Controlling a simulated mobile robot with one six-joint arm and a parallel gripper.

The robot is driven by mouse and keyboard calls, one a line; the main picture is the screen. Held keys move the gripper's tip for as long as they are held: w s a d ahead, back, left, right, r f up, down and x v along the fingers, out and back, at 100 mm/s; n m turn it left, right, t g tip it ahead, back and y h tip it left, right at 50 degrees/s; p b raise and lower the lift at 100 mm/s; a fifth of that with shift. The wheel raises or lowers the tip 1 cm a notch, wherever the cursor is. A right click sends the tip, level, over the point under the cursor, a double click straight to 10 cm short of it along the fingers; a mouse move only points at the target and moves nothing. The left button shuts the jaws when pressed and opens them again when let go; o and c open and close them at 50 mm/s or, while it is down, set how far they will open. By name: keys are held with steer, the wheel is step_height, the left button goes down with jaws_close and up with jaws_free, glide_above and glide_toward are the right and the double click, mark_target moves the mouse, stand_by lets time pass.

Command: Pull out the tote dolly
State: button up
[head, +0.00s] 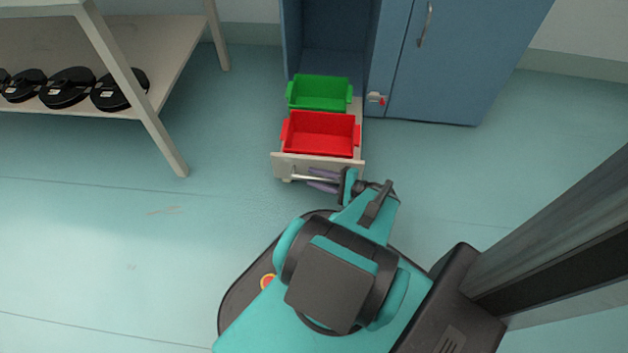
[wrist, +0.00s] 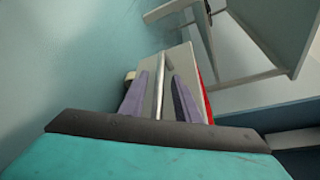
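The tote dolly (head: 281,166) is a low cream-coloured carrier that stands partly out of the blue cabinet. It carries a red tote (head: 320,135) in front and a green tote (head: 319,93) behind. A pale handle bar (head: 300,179) runs along its front panel and also shows in the wrist view (wrist: 165,63). My gripper (head: 310,178) is at this bar. In the wrist view its two purple fingers (wrist: 160,80) lie on either side of the bar, with a visible gap on each side. It is open and holds nothing.
The blue cabinet (head: 440,65) stands behind the dolly, its left bay open and its right door shut. A cream shelf table (head: 150,115) with several black discs (head: 68,87) stands at the left. A grey post (head: 560,240) is at the right. The floor left of the dolly is clear.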

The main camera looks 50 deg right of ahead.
steer(key=shift+p+v, duration=0.6)
steer(key=shift+v, duration=0.8)
steer(key=p+v, duration=0.3)
steer(key=v, duration=0.8)
steer(key=shift+w, duration=0.1)
steer(key=w+a+n+g+y, duration=0.3)
steer(key=w+a+n+g, duration=1)
steer(key=w+a, duration=0.55)
steer(key=w+a+r+n+g+h, duration=0.1)
steer(key=w+a+r+n+h, duration=0.3)
steer(key=w+a, duration=0.4)
steer(key=w+a+r+n+g+h, duration=0.1)
steer(key=w+a+r+n+h, duration=0.35)
steer(key=a, duration=0.55)
steer(key=s+r+g+p, duration=0.1)
steer(key=s+r+p, duration=0.3)
steer(key=s+p, duration=0.4)
steer(key=s+r+g+y+p, duration=0.1)
steer(key=s+r+p, duration=0.3)
steer(key=s+p, duration=0.4)
steer(key=s+r+g+p, duration=0.3)
steer(key=s+p, duration=0.5)
steer(key=p, duration=0.6)
steer(key=shift+r+p, duration=0.3)
steer(key=shift+r, duration=0.25)
